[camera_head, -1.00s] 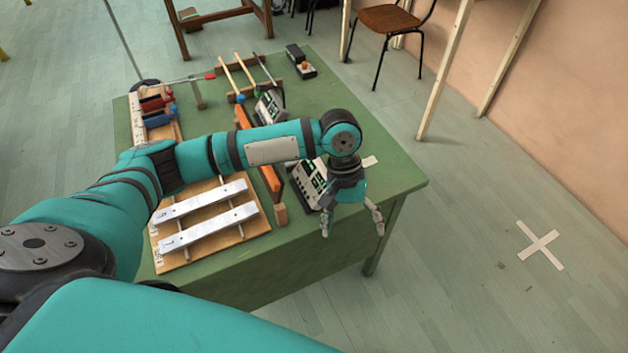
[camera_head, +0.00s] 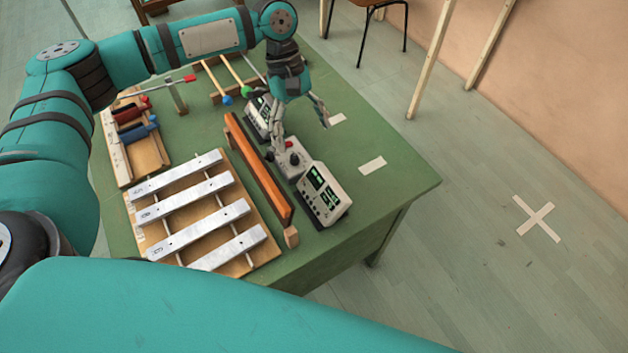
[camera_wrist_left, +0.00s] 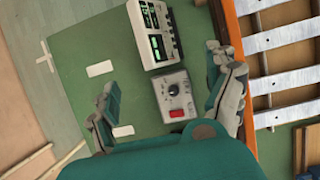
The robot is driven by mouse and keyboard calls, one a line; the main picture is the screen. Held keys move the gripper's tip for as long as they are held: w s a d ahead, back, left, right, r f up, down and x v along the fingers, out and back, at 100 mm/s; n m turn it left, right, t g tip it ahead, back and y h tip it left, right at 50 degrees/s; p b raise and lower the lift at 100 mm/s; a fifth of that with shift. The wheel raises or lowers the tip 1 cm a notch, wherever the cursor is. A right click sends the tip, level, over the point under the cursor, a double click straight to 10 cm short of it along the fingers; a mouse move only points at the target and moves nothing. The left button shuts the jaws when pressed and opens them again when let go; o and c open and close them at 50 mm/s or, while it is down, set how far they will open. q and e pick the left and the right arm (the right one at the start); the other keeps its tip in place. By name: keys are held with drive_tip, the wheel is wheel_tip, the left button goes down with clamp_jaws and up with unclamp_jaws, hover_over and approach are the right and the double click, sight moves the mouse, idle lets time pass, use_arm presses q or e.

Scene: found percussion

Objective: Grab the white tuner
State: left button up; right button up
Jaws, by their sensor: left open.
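A white device with green displays (camera_head: 322,192), which looks like a tuner, stands near the table's right front edge. It also shows at the top of the left wrist view (camera_wrist_left: 153,34). A second device with a green display (camera_head: 258,115) stands farther back, partly hidden by my gripper. Between them is a small grey box with a knob (camera_head: 293,160); in the left wrist view (camera_wrist_left: 174,97) it lies between my fingers and shows a red patch. My left gripper (camera_head: 300,138) is open and empty above the table near this box. My right gripper is out of view.
An orange wooden bar (camera_head: 258,170) and a metal-bar xylophone (camera_head: 200,210) lie left of the devices. Mallets (camera_head: 215,82) and a wooden tray (camera_head: 135,138) are farther back. White tape (camera_head: 372,165) marks the bare green tabletop at right.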

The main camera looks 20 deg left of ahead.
use_arm(q)
approach(321, 192)
drive_tip(key=f, duration=0.3)
drive_tip(key=shift+w+a+p, duration=0.2)
drive_tip(key=shift+w+p, duration=0.15)
drive_tip(key=shift+w, duration=0.05)
drive_tip(key=x, duration=0.3)
drive_tip(key=shift+a, duration=0.15)
drive_tip(key=shift+f, duration=0.4)
drive_tip(key=shift+s+d+f+p, duration=0.15)
drive_tip(key=shift+d+f+p, duration=0.2)
drive_tip(key=shift+f, duration=0.15)
drive_tip(key=x, duration=0.3)
drive_tip(key=shift+d+f+p, duration=0.25)
drive_tip(key=shift+p, duration=0.05)
drive_tip(key=shift+d+f, duration=0.1)
drive_tip(key=shift+f, duration=0.25)
drive_tip(key=shift+s+f, duration=0.1)
drive_tip(key=shift+c, duration=0.9)
drive_tip(key=c, duration=1.2)
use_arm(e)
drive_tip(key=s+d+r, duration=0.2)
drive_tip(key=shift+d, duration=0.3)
